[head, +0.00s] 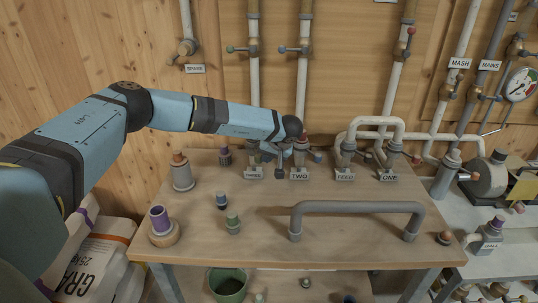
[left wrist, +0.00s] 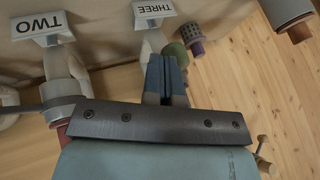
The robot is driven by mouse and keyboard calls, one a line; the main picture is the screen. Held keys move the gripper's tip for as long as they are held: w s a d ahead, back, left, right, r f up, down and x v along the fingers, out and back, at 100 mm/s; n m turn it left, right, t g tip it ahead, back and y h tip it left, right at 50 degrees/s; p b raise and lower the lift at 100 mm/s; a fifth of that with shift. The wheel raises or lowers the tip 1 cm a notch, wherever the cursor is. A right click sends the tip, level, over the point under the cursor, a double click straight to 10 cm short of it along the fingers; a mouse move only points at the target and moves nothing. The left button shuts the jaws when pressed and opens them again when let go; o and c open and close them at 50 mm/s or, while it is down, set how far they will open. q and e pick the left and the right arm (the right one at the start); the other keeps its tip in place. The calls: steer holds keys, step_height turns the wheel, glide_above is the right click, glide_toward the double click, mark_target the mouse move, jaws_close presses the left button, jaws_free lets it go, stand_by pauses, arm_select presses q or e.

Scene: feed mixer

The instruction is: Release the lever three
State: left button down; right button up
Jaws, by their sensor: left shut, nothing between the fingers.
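The sign THREE (head: 253,173) stands on the bench at the foot of a pale upright fitting; the sign also shows in the left wrist view (left wrist: 153,9). The lever at three is largely hidden behind my gripper, so its position cannot be told. My left gripper (head: 277,168) points down between the signs THREE and TWO (head: 299,173). In the left wrist view its dark blue fingers (left wrist: 166,78) are together and empty, close beside the pale fitting below the sign THREE. I cannot tell whether they touch it. My right gripper is not in view.
The FEED (head: 345,177) and ONE (head: 388,177) signs stand farther right. A grey pipe handle (head: 355,207) rises from the bench front. Small capped fittings (head: 233,224) stand on the left part. A green bucket (head: 229,284) is below. The bench's middle front is mostly clear.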

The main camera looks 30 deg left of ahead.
arm_select(q)
steer(key=s+a+m+t+h+p, duration=0.1)
steer(key=s+a+m+t+p, duration=0.2)
steer(key=s+a+m+p, duration=0.2)
steer(key=a+m, duration=0.1)
steer(key=a, duration=0.1)
steer(key=shift+a+h, duration=0.4)
steer(key=shift+s+a+f, duration=0.1)
stand_by(0.4)
